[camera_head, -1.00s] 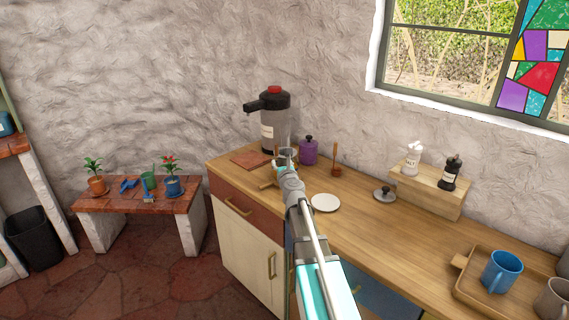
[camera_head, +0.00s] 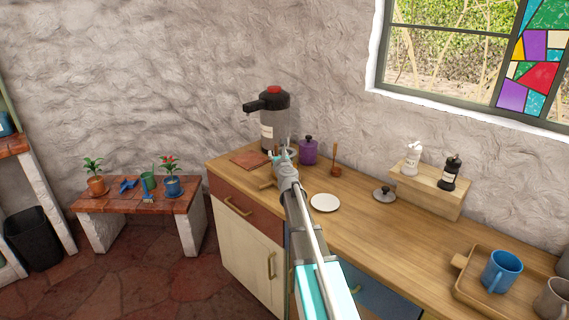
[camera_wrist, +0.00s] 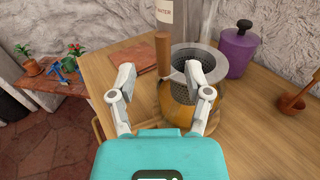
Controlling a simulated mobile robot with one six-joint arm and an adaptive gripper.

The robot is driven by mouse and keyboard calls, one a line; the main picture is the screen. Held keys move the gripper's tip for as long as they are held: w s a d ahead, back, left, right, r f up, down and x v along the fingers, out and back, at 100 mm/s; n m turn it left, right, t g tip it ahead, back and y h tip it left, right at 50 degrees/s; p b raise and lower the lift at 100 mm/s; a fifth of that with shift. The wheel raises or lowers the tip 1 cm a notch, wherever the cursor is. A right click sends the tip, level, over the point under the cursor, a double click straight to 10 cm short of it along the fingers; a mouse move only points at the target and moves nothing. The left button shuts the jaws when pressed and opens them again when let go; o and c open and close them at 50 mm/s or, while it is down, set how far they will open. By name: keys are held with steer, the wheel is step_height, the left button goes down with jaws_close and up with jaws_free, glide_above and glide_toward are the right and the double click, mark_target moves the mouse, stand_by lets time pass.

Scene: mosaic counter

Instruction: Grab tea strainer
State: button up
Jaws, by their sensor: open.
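The tea strainer (camera_wrist: 182,92), a grey perforated metal basket, sits inside the mouth of a glass pot (camera_wrist: 178,112) with amber contents in the wrist view. My gripper (camera_wrist: 160,75) is open above the pot. Its right finger overlaps the strainer in the picture, and its left finger is beyond the strainer's left side. I cannot tell whether either finger touches. A brown wooden cylinder (camera_wrist: 162,52) shows between the fingertips; I cannot tell which thing it belongs to. In the head view, my gripper and arm mostly hide the pot and strainer.
A water dispenser (camera_head: 268,128) stands just behind the pot. A purple lidded jar (camera_head: 308,152) is close on the right, with a wooden dipper holder (camera_head: 335,168) beyond. A white plate (camera_head: 325,202) lies in front.

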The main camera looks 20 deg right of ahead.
mark_target(276, 149)
steer(key=shift+x, duration=2.6)
steer(key=shift+d+f, duration=0.1)
steer(key=shift+d, duration=0.05)
jaws_close()
